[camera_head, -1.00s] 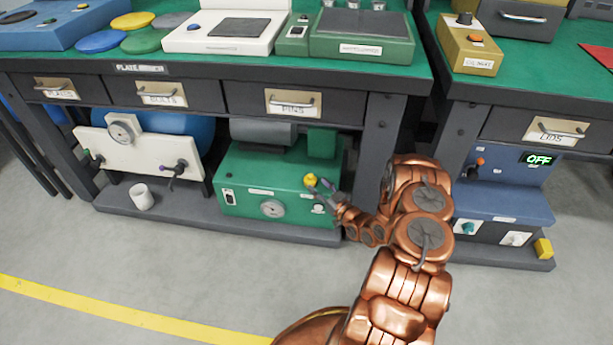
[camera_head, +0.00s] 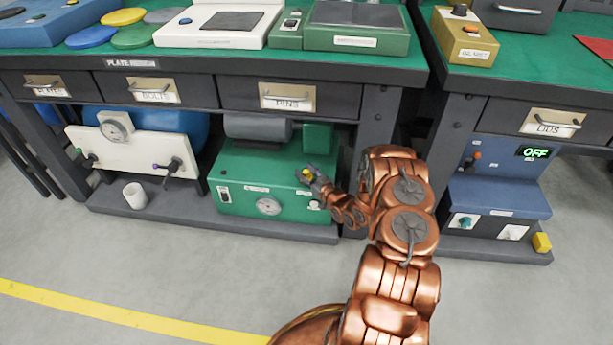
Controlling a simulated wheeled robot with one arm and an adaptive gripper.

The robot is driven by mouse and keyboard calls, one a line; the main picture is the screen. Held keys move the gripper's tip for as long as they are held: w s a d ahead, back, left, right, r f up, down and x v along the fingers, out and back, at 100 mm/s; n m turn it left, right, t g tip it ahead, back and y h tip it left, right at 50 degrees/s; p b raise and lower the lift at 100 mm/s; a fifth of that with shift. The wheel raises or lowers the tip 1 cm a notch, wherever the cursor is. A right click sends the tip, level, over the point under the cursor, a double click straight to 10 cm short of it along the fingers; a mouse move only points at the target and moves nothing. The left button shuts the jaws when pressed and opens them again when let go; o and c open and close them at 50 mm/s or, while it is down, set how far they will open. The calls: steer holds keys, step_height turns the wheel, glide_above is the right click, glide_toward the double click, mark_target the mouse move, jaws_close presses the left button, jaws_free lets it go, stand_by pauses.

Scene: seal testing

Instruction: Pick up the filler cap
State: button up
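A small yellow cap (camera_head: 307,171), which looks like the filler cap, is at the top of the green machine (camera_head: 240,195) on the shelf under the bench. My gripper (camera_head: 308,174) is at the cap, with its dark fingers beside it, and hides part of it. The view is too small to tell whether the fingers touch the cap or are shut on it. My copper arm reaches in from the lower right.
A white cup (camera_head: 135,196) stands at the left on the lower shelf (camera_head: 200,215). A white panel (camera_head: 135,153) with a gauge is left of the green machine. A bench leg (camera_head: 372,130) and a blue unit (camera_head: 500,190) are on the right. The floor in front is clear.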

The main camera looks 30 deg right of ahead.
steer(key=c, duration=0.7)
